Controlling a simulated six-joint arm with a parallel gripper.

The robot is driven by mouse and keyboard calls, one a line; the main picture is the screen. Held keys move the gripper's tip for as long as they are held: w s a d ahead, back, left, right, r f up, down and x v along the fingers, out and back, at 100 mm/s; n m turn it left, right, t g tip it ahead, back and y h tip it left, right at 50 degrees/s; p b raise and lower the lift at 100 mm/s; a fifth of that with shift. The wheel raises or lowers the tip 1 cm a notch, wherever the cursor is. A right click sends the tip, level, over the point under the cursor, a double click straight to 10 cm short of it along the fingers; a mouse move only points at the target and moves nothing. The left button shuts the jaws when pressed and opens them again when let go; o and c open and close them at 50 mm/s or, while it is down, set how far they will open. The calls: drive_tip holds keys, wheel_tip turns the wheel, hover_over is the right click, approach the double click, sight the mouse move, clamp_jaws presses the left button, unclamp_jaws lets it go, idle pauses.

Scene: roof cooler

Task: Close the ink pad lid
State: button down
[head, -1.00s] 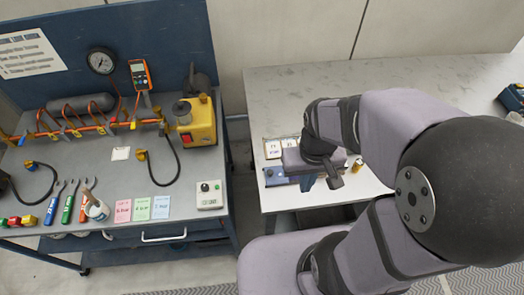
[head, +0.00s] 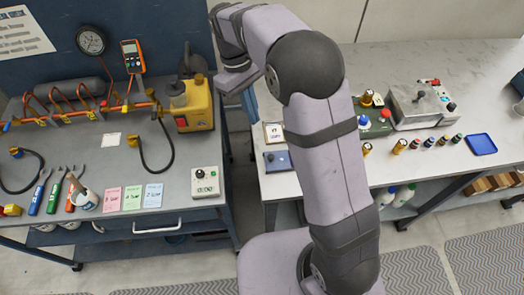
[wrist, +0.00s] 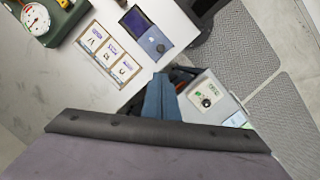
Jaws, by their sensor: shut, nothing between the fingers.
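The blue ink pad (head: 277,161) sits near the left front corner of the right-hand table. In the wrist view the ink pad (wrist: 149,34) shows a dark purple rectangular part beside a lighter blue part with a small round spot. I cannot tell from these views how far the lid stands from the pad. My gripper (head: 250,106) is raised behind and left of the ink pad, over the gap between the tables, apart from it. Its blue fingers (wrist: 160,98) are together and hold nothing.
A framed card tray (wrist: 106,56) lies next to the ink pad. A grey machine (head: 420,103), small bottles and a blue tray (head: 481,144) stand farther right. The left bench holds a yellow pump (head: 192,105) and a small control box (head: 205,182).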

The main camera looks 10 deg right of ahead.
drive_tip(key=w+a+f, duration=0.1)
drive_tip(key=w+a+n+b, duration=0.1)
drive_tip(key=shift+a+f, duration=0.35)
drive_tip(key=shift+s+f+h, duration=0.1)
drive_tip(key=shift+h, duration=0.2)
drive_tip(key=p+x, duration=0.1)
drive_tip(key=x, duration=0.2)
drive_tip(key=s+d+p+x, duration=0.1)
drive_tip(key=p+x, duration=0.1)
drive_tip(key=x, duration=0.2)
drive_tip(key=s+p+x, duration=0.1)
drive_tip(key=x, duration=0.3)
drive_tip(key=shift+d+r+p, duration=0.3)
drive_tip(key=shift+r, duration=0.15)
drive_tip(key=shift+s+d+f, duration=0.25)
drive_tip(key=shift+s+d, duration=0.1)
drive_tip(key=shift+d, duration=0.05)
drive_tip(key=shift+d, duration=0.1)
hover_over(287, 153)
drive_tip(key=shift+p, duration=0.4)
